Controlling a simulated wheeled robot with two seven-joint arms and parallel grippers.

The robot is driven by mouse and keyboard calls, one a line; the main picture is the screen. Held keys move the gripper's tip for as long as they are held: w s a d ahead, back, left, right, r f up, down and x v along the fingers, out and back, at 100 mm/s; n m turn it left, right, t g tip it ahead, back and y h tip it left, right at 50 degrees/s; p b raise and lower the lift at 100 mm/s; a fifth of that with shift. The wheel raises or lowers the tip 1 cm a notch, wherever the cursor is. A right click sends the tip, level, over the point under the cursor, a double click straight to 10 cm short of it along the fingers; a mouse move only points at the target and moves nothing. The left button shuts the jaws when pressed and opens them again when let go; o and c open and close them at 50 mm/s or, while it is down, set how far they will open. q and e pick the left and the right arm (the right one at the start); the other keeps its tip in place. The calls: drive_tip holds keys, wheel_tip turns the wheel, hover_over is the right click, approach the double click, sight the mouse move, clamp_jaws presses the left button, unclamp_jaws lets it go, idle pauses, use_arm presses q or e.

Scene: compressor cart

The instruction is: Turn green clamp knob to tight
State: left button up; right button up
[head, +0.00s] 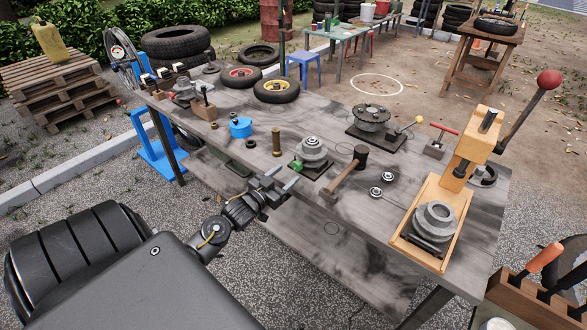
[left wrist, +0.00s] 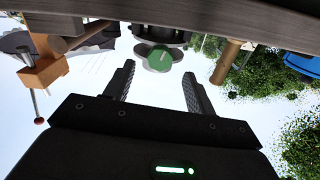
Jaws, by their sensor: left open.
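The green clamp knob (head: 297,165) sits low on the near left side of a grey round metal fixture (head: 312,150) on the workbench. In the left wrist view the knob (left wrist: 159,58) is a green disc with a pale mark on its face, seen between and beyond the fingertips. My left gripper (head: 282,178) is open and empty at the bench's near edge, just short of the knob and apart from it. The left wrist view, which looks upside down, shows its two dark fingers (left wrist: 159,74) spread wide. My right gripper is not in view.
A wooden-handled mallet (head: 345,175) lies right of the fixture, and a brass cylinder (head: 276,142) stands left of it. A blue container (head: 240,127) stands farther left. An orange press (head: 440,205) with a red-balled lever occupies the bench's right end.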

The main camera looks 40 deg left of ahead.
sight(295, 168)
use_arm(q)
drive_tip(key=shift+w, duration=2.4)
drive_tip(key=shift+c, duration=0.9)
drive_tip(key=c, duration=0.8)
